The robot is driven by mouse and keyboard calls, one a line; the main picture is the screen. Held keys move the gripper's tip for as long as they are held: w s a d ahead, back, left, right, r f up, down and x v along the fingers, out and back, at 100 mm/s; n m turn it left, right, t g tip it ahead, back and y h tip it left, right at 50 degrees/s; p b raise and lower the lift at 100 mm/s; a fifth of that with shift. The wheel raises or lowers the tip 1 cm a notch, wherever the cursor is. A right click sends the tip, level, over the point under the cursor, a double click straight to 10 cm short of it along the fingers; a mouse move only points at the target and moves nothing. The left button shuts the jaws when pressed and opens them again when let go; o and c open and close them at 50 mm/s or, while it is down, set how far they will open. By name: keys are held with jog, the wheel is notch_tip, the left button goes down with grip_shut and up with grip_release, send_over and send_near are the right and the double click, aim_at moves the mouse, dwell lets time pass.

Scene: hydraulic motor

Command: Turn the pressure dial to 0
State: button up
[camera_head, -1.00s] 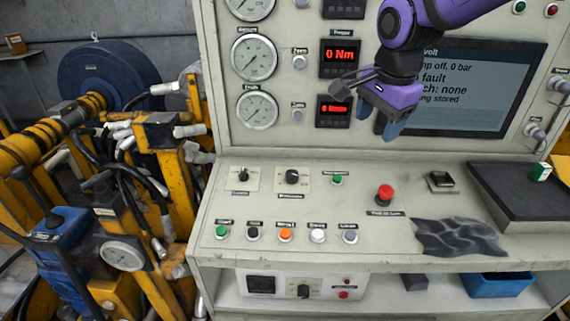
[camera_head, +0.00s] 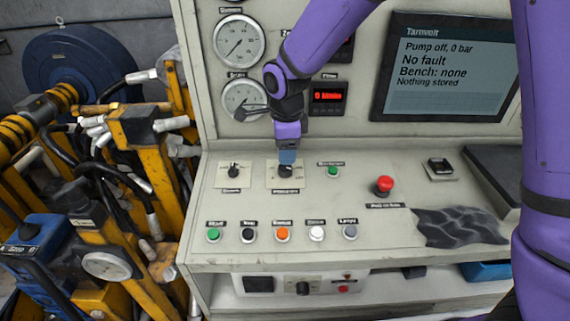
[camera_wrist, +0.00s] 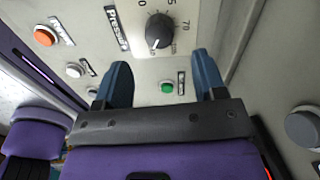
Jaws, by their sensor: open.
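The pressure dial (camera_head: 286,172) is a black knob on a pale square plate on the console's sloped panel. In the wrist view the dial (camera_wrist: 159,31) shows a white pointer line aimed toward the bottom of the picture, not at the printed 0 on its left. Part of the scale is too small to read. My gripper (camera_head: 288,157) is above the dial in the head view and partly covers it. In the wrist view my gripper (camera_wrist: 162,68) is open and empty, and the dial lies just past the fingertips, apart from both fingers.
A second black knob (camera_head: 234,170) is left of the dial, and a green button (camera_head: 333,171) is right of it. A row of buttons (camera_head: 282,235) lies nearer the front. A red mushroom button (camera_head: 384,185) stands further right. The screen (camera_head: 445,68) reads "Pump off, 0 bar".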

aim_at(286, 166)
jog(key=f, duration=0.6)
jog(key=shift+w+f, duration=0.15)
jog(key=shift+w, duration=0.1)
jog(key=c, duration=0.9)
